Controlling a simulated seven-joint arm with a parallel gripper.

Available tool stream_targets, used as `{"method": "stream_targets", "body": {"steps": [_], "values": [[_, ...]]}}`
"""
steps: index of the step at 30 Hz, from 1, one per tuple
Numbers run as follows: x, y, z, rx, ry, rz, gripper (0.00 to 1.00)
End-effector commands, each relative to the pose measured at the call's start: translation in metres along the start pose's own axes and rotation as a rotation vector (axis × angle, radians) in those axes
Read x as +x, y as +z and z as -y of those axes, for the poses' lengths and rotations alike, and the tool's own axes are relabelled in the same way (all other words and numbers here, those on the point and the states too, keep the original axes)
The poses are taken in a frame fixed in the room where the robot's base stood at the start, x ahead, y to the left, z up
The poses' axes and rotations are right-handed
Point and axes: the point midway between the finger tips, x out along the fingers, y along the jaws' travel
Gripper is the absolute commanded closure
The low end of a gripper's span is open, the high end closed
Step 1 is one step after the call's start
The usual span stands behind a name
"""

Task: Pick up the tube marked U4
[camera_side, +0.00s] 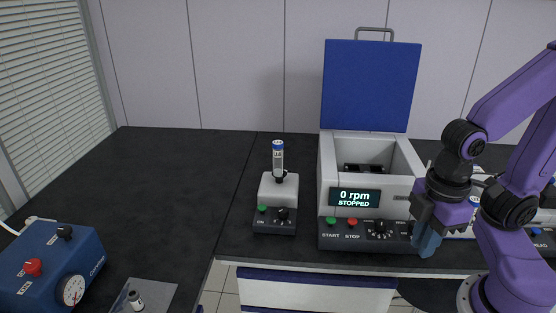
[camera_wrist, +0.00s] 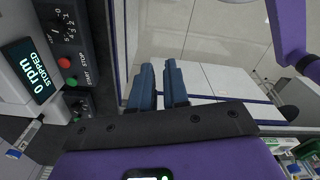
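A tube with a blue cap and a white label (camera_side: 278,158) stands upright on the small mixer (camera_side: 278,190) left of the centrifuge; its mark is too small to read for sure. A blue-capped tube also shows at the left edge of the wrist view (camera_wrist: 25,138). My gripper (camera_side: 428,240) points down in front of the centrifuge's right front corner, well to the right of the mixer. In the wrist view its two blue fingers (camera_wrist: 159,66) are slightly apart, with nothing between them. Some items behind my arm are partly hidden.
The centrifuge (camera_side: 335,180) has its blue lid (camera_side: 370,85) raised; its display reads 0 rpm, STOPPED. A blue pump box (camera_side: 50,268) and a grey plate (camera_side: 160,293) are at the front left. The dark bench (camera_side: 165,185) is clear left of the mixer.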

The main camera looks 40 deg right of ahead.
Motion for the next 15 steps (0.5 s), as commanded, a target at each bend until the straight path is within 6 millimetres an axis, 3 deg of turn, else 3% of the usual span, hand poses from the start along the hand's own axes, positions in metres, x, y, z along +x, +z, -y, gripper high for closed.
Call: {"method": "stream_targets", "body": {"steps": [1, 4, 15], "values": [[0.0, 0.0, 0.0, 0.0, 0.0, 0.0, 0.67], [0.0, 0.0, 0.0, 0.0, 0.0, 0.0, 0.36], [0.0011, -0.0033, -0.0071, -0.023, 0.023, 0.013, 0.36]]}}
